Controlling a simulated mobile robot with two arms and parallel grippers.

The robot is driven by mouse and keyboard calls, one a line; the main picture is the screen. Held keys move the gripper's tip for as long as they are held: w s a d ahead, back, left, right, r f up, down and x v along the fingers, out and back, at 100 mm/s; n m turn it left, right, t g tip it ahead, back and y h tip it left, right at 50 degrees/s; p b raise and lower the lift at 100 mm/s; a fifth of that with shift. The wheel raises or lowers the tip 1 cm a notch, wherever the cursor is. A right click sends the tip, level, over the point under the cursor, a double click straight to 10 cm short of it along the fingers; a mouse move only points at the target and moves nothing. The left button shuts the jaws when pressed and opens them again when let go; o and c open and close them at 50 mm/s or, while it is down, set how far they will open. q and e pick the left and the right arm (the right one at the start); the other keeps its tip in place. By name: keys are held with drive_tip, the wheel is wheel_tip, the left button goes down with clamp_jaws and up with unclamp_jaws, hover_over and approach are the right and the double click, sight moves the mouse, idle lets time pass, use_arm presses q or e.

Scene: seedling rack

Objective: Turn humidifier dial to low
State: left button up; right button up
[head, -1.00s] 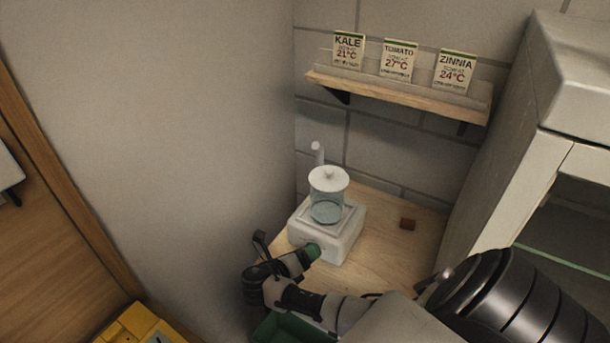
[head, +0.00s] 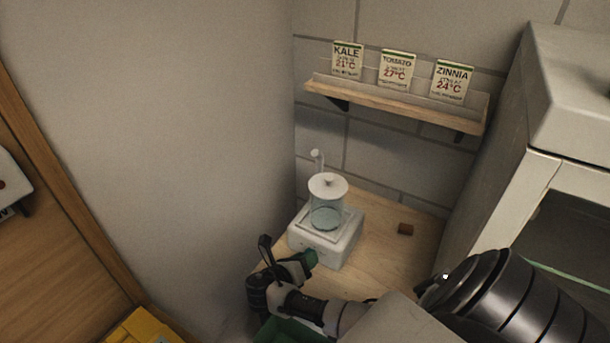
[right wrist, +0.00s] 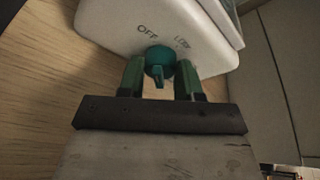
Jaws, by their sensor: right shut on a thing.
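The humidifier is a white box (head: 345,240) with a clear tank (head: 327,214) and white lid on top, standing on a wooden surface; its front also shows in the right wrist view (right wrist: 110,25). Its teal dial (right wrist: 160,62) sits on that front, near the printed words OFF and LOW. I cannot tell for sure which word the dial points at. My right gripper (head: 309,258) is at the humidifier's front in the head view, where it hides the dial. In the right wrist view its green fingers (right wrist: 160,77) are shut on the dial, one on each side. My left gripper is not in view.
A wooden shelf (head: 395,105) above holds three seed packets: kale, tomato and zinnia. A white cabinet (head: 500,170) stands at the right, a wall close at the left. A yellow object (head: 140,328) is at lower left.

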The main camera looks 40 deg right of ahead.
drive_tip(key=shift+r+m+t+p, duration=0.2)
drive_tip(key=shift+m+t+p, duration=0.2)
drive_tip(key=shift+m+p, duration=0.3)
drive_tip(key=shift+s+m+t+y+p, duration=0.1)
drive_tip(key=shift+m+t+y+p, duration=0.35)
drive_tip(key=shift+m, duration=0.45)
drive_tip(key=shift+f+m+t, duration=0.15)
drive_tip(key=shift+m+t, duration=0.4)
drive_tip(key=shift+m, duration=0.35)
drive_tip(key=shift+m+t, duration=0.5)
drive_tip(key=shift+m, duration=0.3)
drive_tip(key=o, duration=0.9)
